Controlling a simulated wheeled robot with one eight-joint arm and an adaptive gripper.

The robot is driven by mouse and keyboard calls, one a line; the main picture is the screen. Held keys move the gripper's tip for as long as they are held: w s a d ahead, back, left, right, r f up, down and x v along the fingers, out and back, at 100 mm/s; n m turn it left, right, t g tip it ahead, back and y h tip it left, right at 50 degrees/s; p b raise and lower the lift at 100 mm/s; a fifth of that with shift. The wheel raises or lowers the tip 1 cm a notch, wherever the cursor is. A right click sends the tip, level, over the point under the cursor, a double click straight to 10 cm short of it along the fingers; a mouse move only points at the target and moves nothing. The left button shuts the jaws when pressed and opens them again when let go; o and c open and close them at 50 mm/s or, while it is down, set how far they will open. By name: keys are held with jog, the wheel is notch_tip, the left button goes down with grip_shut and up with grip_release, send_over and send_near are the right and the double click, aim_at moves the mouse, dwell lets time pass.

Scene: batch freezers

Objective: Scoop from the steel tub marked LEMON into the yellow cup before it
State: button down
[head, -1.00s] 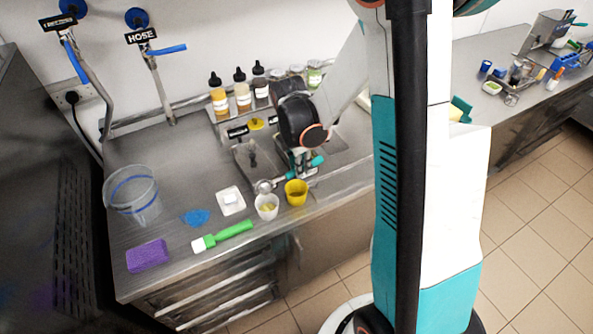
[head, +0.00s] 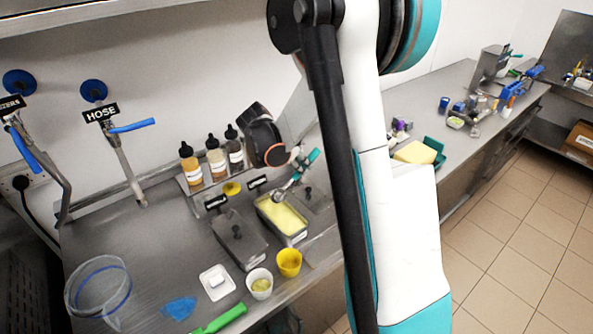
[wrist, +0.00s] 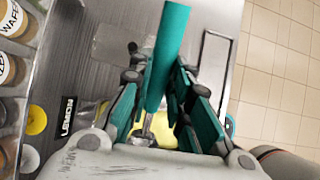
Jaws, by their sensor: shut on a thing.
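The steel tub (head: 292,240) stands open with pale yellow contents (head: 281,216). The LEMON label (wrist: 67,115) shows beside it in the wrist view. My gripper (wrist: 160,76) is shut on the teal handle of a scoop (wrist: 171,35). The scoop's metal bowl (head: 279,195) is at the far end of the tub, at or just above the yellow surface; I cannot tell how deep it is or whether it is loaded. The yellow cup (head: 289,263) stands upright in front of the tub.
A white cup (head: 260,284) stands just left of the yellow cup. A lidded steel tub (head: 240,240) is left of the LEMON tub. Sauce bottles (head: 215,160) stand behind. A white dish (head: 217,283), blue patch (head: 179,308) and green-handled tool (head: 220,319) lie at front left.

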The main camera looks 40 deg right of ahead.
jog(key=shift+y, duration=0.7)
jog(key=shift+d+f+b, duration=0.2)
jog(key=shift+f+b, duration=0.4)
jog(key=shift+f, duration=1.5)
jog(key=d+y, duration=0.1)
jog(key=y, duration=0.1)
jog(key=d+y+p, duration=0.1)
jog(key=shift+y, duration=0.4)
